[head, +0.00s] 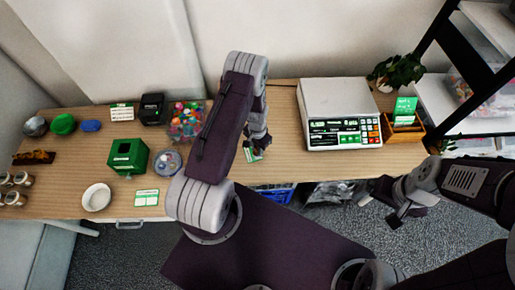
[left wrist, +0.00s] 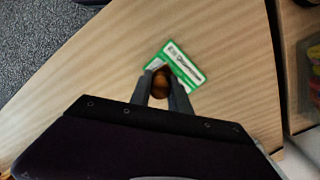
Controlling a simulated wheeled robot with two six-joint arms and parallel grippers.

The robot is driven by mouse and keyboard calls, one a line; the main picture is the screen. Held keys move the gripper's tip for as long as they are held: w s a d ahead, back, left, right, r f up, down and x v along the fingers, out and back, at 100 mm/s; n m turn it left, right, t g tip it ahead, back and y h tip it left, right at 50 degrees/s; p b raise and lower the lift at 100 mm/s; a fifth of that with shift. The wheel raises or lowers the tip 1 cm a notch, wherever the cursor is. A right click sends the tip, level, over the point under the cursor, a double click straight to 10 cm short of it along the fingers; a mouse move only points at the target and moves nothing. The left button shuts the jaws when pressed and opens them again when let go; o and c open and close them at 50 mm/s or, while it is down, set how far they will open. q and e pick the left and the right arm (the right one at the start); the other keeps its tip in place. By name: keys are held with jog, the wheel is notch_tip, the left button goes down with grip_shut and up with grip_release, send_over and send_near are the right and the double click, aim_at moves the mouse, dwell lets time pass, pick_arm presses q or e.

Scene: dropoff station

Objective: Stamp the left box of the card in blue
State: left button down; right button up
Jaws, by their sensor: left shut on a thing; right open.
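My left gripper (head: 258,143) reaches down over the middle of the table in the head view. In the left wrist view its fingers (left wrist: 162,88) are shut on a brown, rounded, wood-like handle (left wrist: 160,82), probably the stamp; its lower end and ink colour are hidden. A green and white card (left wrist: 184,66) lies on the table under and just beyond the fingertips; its near part is covered. It also shows small below the left gripper in the head view (head: 253,155). I cannot tell whether the held thing touches the card. My right gripper (head: 397,209) is open and empty, off the table's front at right.
A scale (head: 343,120) stands right of the left gripper. A plant (head: 398,70) stands far right.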

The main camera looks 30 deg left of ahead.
pick_arm(q)
jog(key=shift+f+b, duration=0.55)
jog(key=shift+f, duration=0.05)
dwell(1.3)
notch_tip(320, 180, up, 7)
jog(key=p, duration=0.5)
jog(key=shift+r, duration=0.1)
dwell(0.6)
